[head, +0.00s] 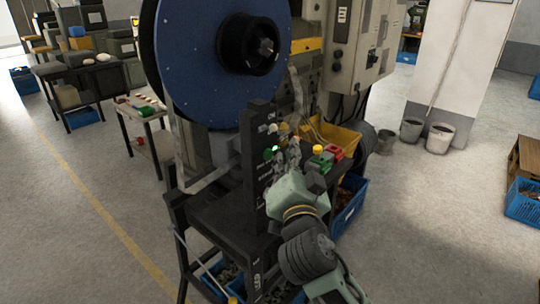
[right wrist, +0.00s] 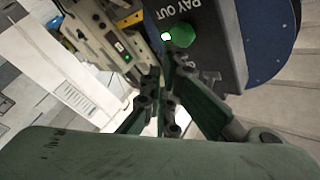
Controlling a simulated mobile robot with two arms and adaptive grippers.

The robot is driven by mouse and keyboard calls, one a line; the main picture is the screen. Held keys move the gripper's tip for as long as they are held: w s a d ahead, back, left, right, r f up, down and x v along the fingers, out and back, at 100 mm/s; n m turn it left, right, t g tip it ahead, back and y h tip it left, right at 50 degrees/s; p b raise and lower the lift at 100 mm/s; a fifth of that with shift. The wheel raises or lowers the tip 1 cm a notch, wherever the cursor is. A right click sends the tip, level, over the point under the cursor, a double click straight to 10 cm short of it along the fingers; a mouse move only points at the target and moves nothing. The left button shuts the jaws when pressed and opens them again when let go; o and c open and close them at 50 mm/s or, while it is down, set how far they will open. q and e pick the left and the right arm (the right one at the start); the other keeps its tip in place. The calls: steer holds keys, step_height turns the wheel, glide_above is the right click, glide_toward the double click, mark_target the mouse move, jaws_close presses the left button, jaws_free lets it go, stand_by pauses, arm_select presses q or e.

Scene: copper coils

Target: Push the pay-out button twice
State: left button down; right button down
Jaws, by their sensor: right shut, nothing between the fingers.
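The pay-out button (right wrist: 181,37) is a round green button under the words PAY OUT on a dark control box in the right wrist view. A bright lit spot shows at its left edge. In the head view the green button (head: 268,154) is on the dark upright control box (head: 256,135), below the blue reel. My right gripper (right wrist: 162,72) is shut and empty, its fingertips just below the button in the right wrist view. In the head view the right gripper (head: 284,148) is close to the box face, right of the button. I cannot tell whether it touches. My left gripper is not in view.
A large blue reel (head: 195,60) stands behind the box. A small box with red, green and yellow parts (head: 325,156) sits right of my gripper, near a yellow bin (head: 345,139). A blue crate (head: 347,212) is below. Open floor lies to the right.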

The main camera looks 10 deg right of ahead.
stand_by(0.5)
steer(key=shift+w+a, duration=0.3)
steer(key=shift+w, duration=0.05)
steer(key=shift+w+a+b, duration=0.25)
steer(key=shift+w+b, duration=0.15)
steer(key=shift+b, duration=0.1)
stand_by(0.6)
steer(key=shift+s, duration=0.1)
stand_by(0.4)
steer(key=shift+s+d, duration=0.55)
steer(key=shift+s, duration=0.1)
steer(key=s+d, duration=0.1)
steer(key=s, duration=0.1)
steer(key=s+d, duration=0.2)
stand_by(0.3)
stand_by(1.8)
